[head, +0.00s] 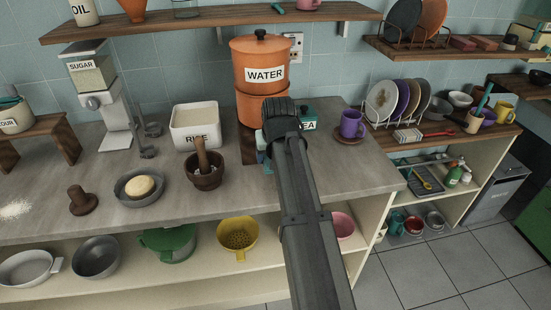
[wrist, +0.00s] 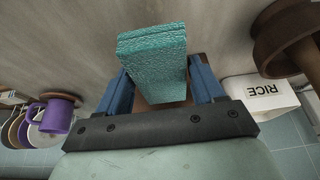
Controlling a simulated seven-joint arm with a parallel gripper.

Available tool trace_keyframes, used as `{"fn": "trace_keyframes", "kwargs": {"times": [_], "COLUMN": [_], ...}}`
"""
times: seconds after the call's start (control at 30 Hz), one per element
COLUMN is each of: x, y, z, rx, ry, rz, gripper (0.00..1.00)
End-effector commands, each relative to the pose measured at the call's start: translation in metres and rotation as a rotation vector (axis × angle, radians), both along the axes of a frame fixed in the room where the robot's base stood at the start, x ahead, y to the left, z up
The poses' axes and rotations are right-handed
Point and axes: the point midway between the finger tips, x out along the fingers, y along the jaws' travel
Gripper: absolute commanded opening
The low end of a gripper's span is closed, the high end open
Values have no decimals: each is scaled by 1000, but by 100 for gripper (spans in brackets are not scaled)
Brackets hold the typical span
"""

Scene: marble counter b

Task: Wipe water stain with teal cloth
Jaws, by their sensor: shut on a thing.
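My gripper (wrist: 160,72) is shut on a folded teal cloth (wrist: 152,45), with one blue finger on each side of it in the wrist view. The cloth sticks out past the fingertips over the grey counter; I cannot tell whether it touches the surface. In the head view my arm hides most of the gripper and the cloth, in front of the orange water dispenser (head: 261,60). No water stain can be made out on the counter (head: 110,165) in either view; part of the counter is hidden behind my arm.
Left of my arm are a mortar and pestle (head: 206,170), a rice bin (head: 195,125) and a bowl with a yellow item (head: 139,187). A purple mug (head: 352,124) stands to the right. White powder (head: 14,210) lies at far left. Bare counter lies between the mug and front edge.

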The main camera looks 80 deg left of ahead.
Motion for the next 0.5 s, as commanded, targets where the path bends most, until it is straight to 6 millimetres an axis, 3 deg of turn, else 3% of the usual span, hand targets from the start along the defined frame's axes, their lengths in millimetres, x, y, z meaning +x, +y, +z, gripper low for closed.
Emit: {"fn": "trace_keyframes", "kwargs": {"times": [0.5], "x": [0], "y": [-1], "z": [-34], "rx": [0], "ry": [-1], "rz": [2], "gripper": [34]}}
